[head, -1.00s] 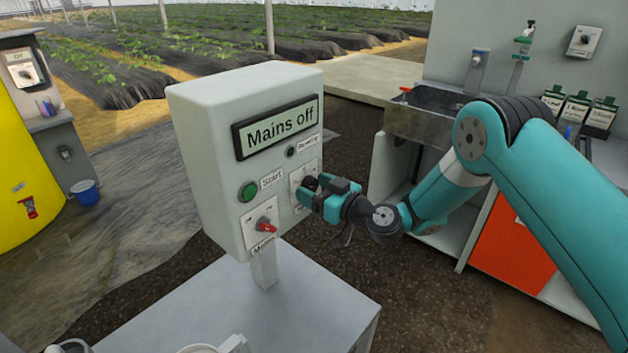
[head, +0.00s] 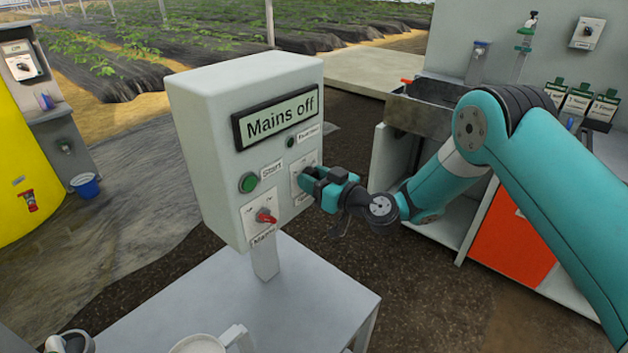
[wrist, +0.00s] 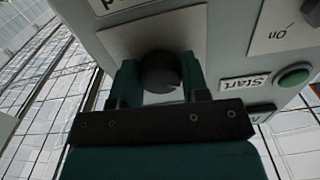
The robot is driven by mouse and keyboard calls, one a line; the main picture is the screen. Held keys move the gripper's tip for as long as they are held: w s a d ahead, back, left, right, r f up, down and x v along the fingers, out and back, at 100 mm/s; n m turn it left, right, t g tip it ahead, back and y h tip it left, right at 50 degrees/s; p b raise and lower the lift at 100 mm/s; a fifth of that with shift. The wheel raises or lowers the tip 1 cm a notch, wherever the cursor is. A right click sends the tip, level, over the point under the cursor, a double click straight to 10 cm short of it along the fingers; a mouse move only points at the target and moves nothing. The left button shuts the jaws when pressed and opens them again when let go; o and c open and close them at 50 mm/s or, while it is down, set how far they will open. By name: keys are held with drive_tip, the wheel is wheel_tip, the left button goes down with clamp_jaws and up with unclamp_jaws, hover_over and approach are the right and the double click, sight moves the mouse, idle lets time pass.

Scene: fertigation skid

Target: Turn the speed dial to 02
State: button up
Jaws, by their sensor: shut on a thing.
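The grey control box (head: 200,140) stands on a post, and its display (head: 277,121) reads "Mains off". The speed dial, a dark round knob (wrist: 160,72), sits on a pale plate on the box's front. My gripper (head: 308,180) is at that plate; in the wrist view its two fingers (wrist: 160,82) stand either side of the knob, shut on it. The knob's mark and most of its scale are hidden by the gripper in the head view. The red mains switch (head: 265,216) and the green start button (head: 248,183) are left of my gripper.
A small lamp (head: 290,142) sits above the dial plate. A grey table (head: 300,300) lies below the box, with a white container (head: 205,344) at its front. A sink bench (head: 425,115) stands to the right, behind my arm. A blue bucket (head: 86,186) is at left.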

drive_tip(key=m+b, duration=0.2)
drive_tip(key=m, duration=0.1)
drive_tip(key=shift+f, duration=0.2)
drive_tip(key=m+b, duration=0.1)
drive_tip(key=m, duration=0.1)
drive_tip(key=shift+m, duration=0.3)
drive_tip(key=m, duration=0.2)
drive_tip(key=m+b, duration=0.1)
drive_tip(key=m, duration=0.2)
drive_tip(key=shift+s+r, duration=0.1)
drive_tip(key=shift+r, duration=0.1)
drive_tip(key=shift+m, duration=0.3)
drive_tip(key=o, duration=0.9)
